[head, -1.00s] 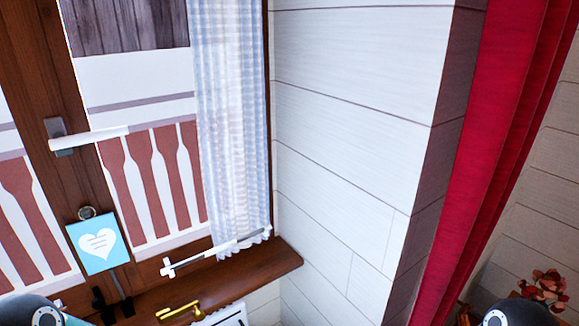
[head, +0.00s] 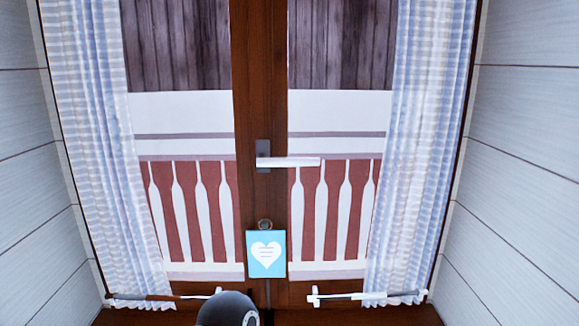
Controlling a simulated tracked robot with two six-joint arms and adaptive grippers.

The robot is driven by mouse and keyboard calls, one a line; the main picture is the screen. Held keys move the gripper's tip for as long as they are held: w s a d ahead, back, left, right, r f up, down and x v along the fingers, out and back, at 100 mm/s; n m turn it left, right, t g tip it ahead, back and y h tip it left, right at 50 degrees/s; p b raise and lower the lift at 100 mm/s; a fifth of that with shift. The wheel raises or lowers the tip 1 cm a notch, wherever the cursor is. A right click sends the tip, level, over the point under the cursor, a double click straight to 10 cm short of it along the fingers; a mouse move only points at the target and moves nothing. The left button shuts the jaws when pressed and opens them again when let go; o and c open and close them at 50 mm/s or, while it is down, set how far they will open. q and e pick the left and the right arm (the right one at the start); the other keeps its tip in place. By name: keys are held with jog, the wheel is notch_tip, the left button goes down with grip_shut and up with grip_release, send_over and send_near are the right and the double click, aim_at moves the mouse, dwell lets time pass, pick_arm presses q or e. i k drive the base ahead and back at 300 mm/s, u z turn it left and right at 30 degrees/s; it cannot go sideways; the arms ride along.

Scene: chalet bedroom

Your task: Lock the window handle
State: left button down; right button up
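The window handle (head: 290,162) is a light lever on a dark plate, set on the brown central post of the window (head: 261,60). The lever lies horizontal and points right. Neither gripper can be seen in the head view. A dark rounded part of my own body shows at the bottom edge, left of the middle. Nothing touches the handle.
A blue card with a white heart (head: 266,254) hangs from a round knob below the handle. Sheer striped curtains hang at left (head: 95,150) and right (head: 415,150), with white rods at their lower ends. Pale plank walls flank the window. The space before the handle is clear.

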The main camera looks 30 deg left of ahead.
aim_at(262, 160)
jog(key=z, duration=1.6)
jog(key=i, duration=0.15)
jog(key=u, duration=3.2)
jog(key=k, duration=0.85)
jog(key=z, duration=0.3)
jog(key=i, duration=1.05)
jog(key=z, duration=0.05)
